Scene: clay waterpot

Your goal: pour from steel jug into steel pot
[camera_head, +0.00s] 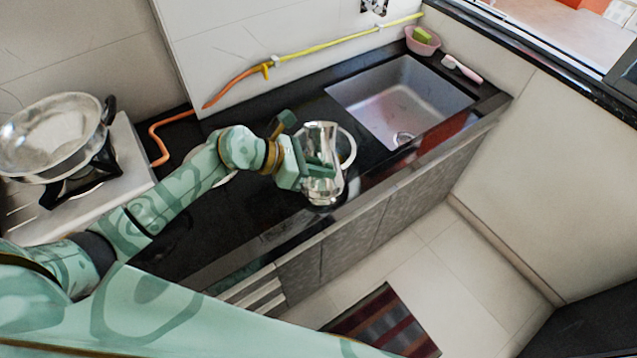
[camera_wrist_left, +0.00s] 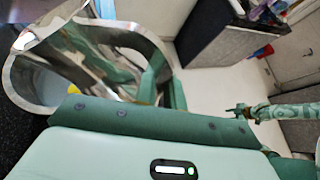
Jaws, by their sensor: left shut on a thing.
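The shiny steel jug (camera_head: 322,186) is at the front edge of the dark counter, roughly upright, with its handle on the right. My left gripper (camera_head: 318,168) is shut on its side. I cannot tell whether its base touches the counter. In the left wrist view the jug's metal wall and open rim (camera_wrist_left: 105,42) fill the upper left, close to the gripper. The steel pot (camera_head: 58,140) stands on the stove at the far left of the head view, well apart from the jug. My right gripper (camera_wrist_left: 240,111) shows small at the right of the left wrist view; its jaws are unclear.
The white stove (camera_head: 128,160) has an orange hose (camera_head: 158,140) beside it. A steel sink (camera_head: 385,95) lies right of the jug. A pink bowl (camera_head: 422,42) and a brush (camera_head: 462,68) are behind it. Dark counter lies between stove and jug, partly under my arm.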

